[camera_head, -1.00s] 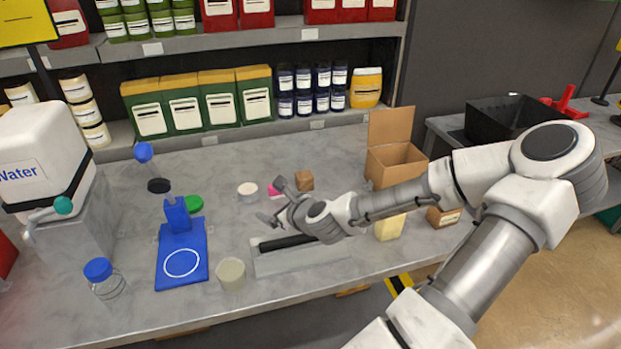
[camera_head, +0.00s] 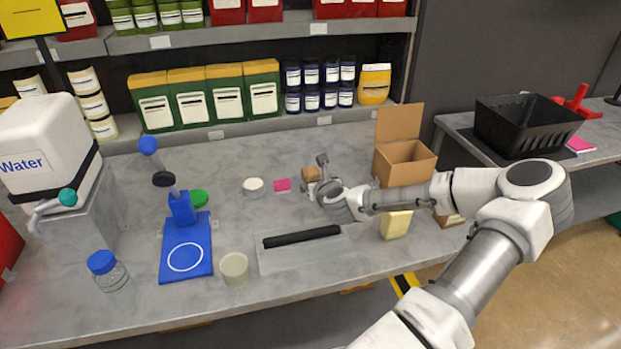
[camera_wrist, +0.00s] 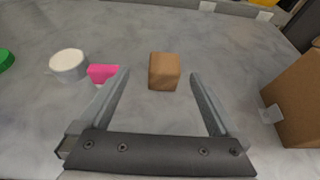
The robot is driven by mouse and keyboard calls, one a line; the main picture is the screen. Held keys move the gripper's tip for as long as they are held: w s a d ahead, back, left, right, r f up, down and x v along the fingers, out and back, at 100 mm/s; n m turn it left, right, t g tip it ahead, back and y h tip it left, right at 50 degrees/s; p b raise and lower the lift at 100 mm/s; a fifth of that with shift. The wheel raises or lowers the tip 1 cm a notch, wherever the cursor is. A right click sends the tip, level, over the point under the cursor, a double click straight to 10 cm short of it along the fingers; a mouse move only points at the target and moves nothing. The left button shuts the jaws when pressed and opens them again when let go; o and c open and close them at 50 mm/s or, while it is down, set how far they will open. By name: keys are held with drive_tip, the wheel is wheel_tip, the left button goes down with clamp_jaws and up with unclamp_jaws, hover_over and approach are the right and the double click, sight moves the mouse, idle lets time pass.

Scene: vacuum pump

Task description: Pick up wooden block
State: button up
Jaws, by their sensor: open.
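The wooden block (camera_head: 311,174) is a small brown cube on the grey bench, partly hidden behind my gripper in the head view. In the wrist view the wooden block (camera_wrist: 164,71) sits between the lines of my two fingers, a little beyond their tips. My gripper (camera_head: 315,174) is open and empty, close in front of the block. In the wrist view my gripper (camera_wrist: 159,76) shows its two fingers spread wider than the block. I see no contact between fingers and block.
A pink item (camera_wrist: 103,73) lies just left of the block, near the left finger. A white cup (camera_wrist: 68,65) stands farther left. An open cardboard box (camera_head: 403,163) stands to the right. A grey tray with a black bar (camera_head: 302,236) lies nearer the front edge.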

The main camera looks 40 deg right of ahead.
sight(311, 171)
drive_tip(key=shift+d+x, duration=0.15)
drive_tip(key=shift+x, duration=1.45)
drive_tip(key=shift+d+x, duration=0.2)
drive_tip(key=shift+x, duration=1.4)
drive_tip(key=shift+s, duration=0.2)
drive_tip(key=shift+r, duration=0.1)
drive_tip(key=c, duration=1.5)
drive_tip(key=shift+c, duration=0.2)
drive_tip(key=shift+r, duration=0.1)
